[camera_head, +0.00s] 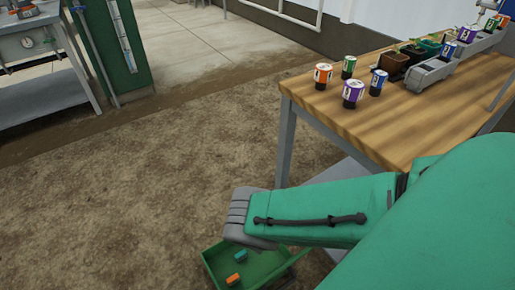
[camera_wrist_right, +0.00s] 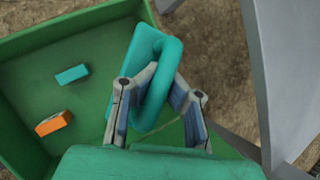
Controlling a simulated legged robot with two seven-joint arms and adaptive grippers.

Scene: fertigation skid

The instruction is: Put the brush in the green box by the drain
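The green box (camera_head: 262,268) stands on the dirt floor, low in the head view, partly hidden by my right arm. The wrist view shows its inside (camera_wrist_right: 85,95) with a teal block (camera_wrist_right: 72,74) and an orange block (camera_wrist_right: 53,123) lying in it. My right gripper (camera_wrist_right: 164,78) has its fingertips close around a thick teal loop (camera_wrist_right: 153,112), at the box's right rim in the picture. I cannot tell whether this loop is the brush's handle; no bristles show. My right gripper is hidden in the head view, and my left gripper is not in view.
A wooden table (camera_head: 425,125) with several labelled cans, such as an orange-banded one (camera_head: 323,74), and plant pots stands right of the box. Its grey leg (camera_head: 286,140) is near my right arm. Open dirt floor lies left.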

